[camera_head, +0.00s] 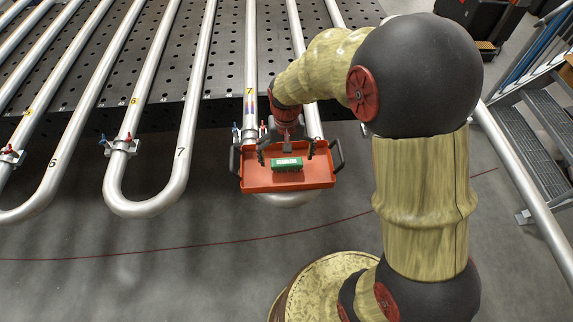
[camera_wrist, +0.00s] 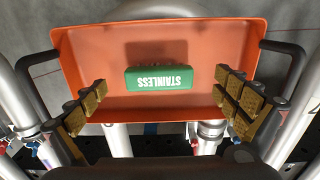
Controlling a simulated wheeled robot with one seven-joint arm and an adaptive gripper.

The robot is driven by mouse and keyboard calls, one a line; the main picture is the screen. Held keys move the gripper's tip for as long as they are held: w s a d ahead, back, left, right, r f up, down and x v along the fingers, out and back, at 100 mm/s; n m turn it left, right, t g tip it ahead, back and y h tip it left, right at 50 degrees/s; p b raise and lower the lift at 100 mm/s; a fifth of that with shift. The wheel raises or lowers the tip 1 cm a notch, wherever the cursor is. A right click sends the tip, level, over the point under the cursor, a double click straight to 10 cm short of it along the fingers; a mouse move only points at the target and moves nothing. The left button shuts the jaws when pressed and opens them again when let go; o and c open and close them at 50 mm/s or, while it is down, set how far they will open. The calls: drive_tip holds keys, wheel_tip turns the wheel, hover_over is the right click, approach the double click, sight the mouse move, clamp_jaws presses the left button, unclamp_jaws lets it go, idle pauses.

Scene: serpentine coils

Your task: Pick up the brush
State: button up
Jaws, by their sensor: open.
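The brush (camera_head: 287,164) is a green block with white "STAINLESS" lettering and lies in the shallow orange tray (camera_head: 317,176). In the wrist view the brush (camera_wrist: 158,78) is near the middle of the tray (camera_wrist: 120,40), its lettering upside down. My gripper (camera_head: 287,152) is over the rear part of the tray. In the wrist view my gripper (camera_wrist: 161,84) is open, with one tan padded finger on each side of the brush. There are clear gaps between the fingers and the brush, and nothing is held. The underside of the brush is hidden.
The tray has black handles (camera_head: 338,153) at both ends. Bent steel pipes (camera_head: 188,130) with small valves (camera_head: 121,145) run from the perforated black table (camera_head: 225,50). Grey metal stairs (camera_head: 535,140) stand at the right. The floor (camera_head: 130,270) in front is clear.

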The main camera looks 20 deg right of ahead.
sight(287, 164)
drive_tip(key=shift+w+d+f+b, duration=0.1)
drive_tip(key=shift+f+b, duration=0.2)
drive_tip(key=shift+f, duration=1.1)
drive_tip(key=shift+w+f+b, duration=0.1)
drive_tip(key=shift+f+b, duration=0.2)
drive_tip(key=shift+f, duration=1.05)
drive_tip(key=c, duration=0.3)
drive_tip(key=c, duration=1)
drive_tip(key=shift+r, duration=0.1)
